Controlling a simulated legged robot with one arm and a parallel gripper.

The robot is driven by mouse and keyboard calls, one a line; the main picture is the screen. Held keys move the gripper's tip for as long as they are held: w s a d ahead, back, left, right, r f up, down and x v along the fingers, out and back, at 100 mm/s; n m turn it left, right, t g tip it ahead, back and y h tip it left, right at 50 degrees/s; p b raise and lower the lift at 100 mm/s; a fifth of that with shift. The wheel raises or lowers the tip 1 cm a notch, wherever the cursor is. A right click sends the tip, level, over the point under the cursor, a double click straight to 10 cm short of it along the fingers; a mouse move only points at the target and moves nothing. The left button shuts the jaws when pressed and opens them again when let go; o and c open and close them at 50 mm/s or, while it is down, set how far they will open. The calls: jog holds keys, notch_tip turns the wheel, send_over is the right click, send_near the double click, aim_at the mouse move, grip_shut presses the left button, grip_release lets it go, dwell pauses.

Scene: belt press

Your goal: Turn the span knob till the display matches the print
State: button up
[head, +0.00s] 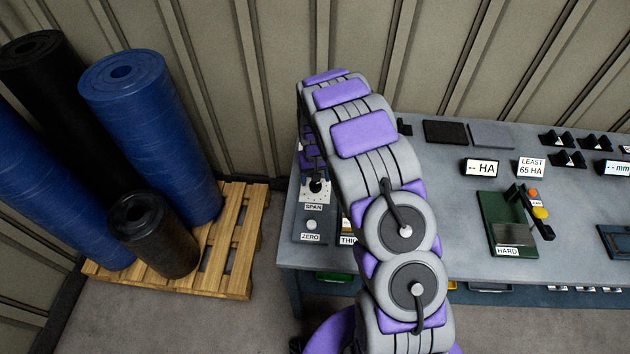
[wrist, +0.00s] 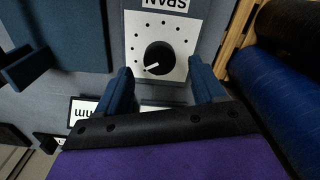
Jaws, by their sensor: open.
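The span knob (wrist: 158,57) is a round black knob with a white pointer, on a white plate ringed by dots. Its pointer aims to the lower left in the wrist view. The knob also shows in the head view (head: 317,187), partly hidden by my arm, above the SPAN label (head: 313,207). My gripper (wrist: 163,88) is open, with its blue fingers apart near the plate's lower corners and the knob between and beyond them, not gripped. A white panel reading "mm" (wrist: 84,112) is mostly covered by my gripper; its number is not readable.
A ZERO button (head: 311,225) sits below the span plate. A green hardness stand (head: 497,218), a "-- HA" display (head: 481,168) and a "LEAST 65 HA" sign (head: 531,167) stand right on the bench (head: 440,155). Blue and black rolls (head: 150,130) on a pallet (head: 240,235) stand left.

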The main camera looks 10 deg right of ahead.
aim_at(316, 185)
notch_tip(316, 185, up, 14)
jog(key=shift+p, duration=0.3)
dwell(0.3)
jog(key=s+r+b, duration=0.1)
jog(key=s+r, duration=0.2)
jog(key=s, duration=0.3)
jog(key=s+d+r+b, duration=0.1)
jog(key=s+r, duration=0.2)
jog(key=s, duration=0.4)
jog(key=s+r+b, duration=0.1)
jog(key=s+r, duration=0.3)
jog(key=s, duration=0.2)
jog(key=s+a+f+g+b, duration=0.1)
jog(key=s+b, duration=0.1)
jog(key=s, duration=2.1)
jog(key=shift+g+b, duration=0.3)
jog(key=shift+g, duration=0.1)
